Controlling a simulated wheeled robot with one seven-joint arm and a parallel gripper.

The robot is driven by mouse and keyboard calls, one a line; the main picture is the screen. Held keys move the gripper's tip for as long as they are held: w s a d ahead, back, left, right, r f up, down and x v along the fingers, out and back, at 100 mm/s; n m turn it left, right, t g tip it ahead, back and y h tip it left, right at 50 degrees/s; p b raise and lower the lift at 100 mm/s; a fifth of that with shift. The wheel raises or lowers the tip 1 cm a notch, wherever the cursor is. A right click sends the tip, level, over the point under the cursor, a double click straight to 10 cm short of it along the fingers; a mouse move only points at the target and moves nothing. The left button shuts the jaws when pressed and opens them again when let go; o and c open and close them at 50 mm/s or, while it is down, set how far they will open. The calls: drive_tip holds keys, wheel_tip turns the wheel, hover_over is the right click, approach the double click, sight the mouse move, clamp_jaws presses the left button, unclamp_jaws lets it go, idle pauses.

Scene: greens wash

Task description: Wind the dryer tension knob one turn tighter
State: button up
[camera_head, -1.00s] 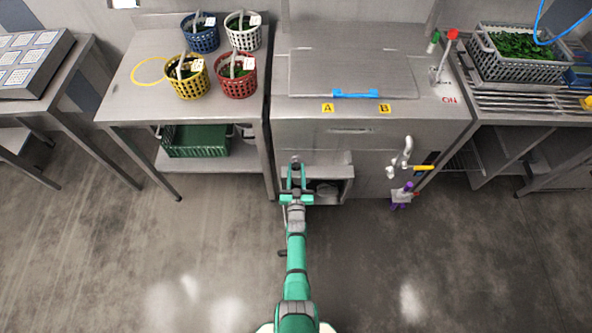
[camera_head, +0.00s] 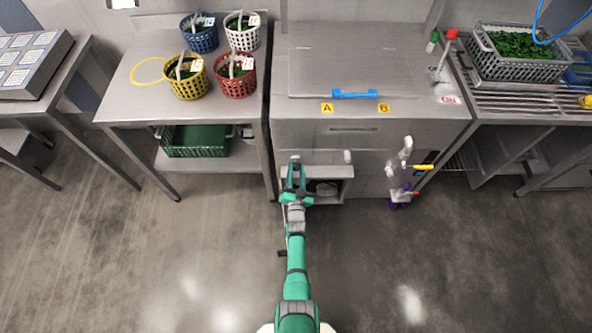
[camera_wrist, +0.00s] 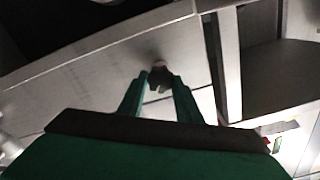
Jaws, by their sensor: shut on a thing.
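The dryer tension knob (camera_head: 295,158) is a small round knob at the upper left of the open recess in the machine's front. In the wrist view the knob (camera_wrist: 160,79) shows dark, between the fingertips. My gripper (camera_head: 296,170) reaches the machine front from below, and its green fingers also show in the wrist view (camera_wrist: 160,88). It is shut on the knob, with a finger on each side. The fingers partly cover the knob, and no mark of its turn angle can be made out.
The open recess (camera_head: 345,172) lies right of my gripper, with another pale knob (camera_head: 347,156) above. A white tap-like fitting (camera_head: 405,153) and a yellow handle (camera_head: 424,167) are farther right. A table (camera_head: 130,107) with several baskets stands left. The floor in front is clear.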

sight(296, 167)
drive_tip(key=o, duration=1)
drive_tip(key=shift+o, duration=0.2)
drive_tip(key=shift+r, duration=0.55)
wheel_tip(296, 167, up, 2)
drive_tip(key=s+r, duration=1)
drive_tip(key=s, duration=0.4)
drive_tip(key=shift+a, duration=0.1)
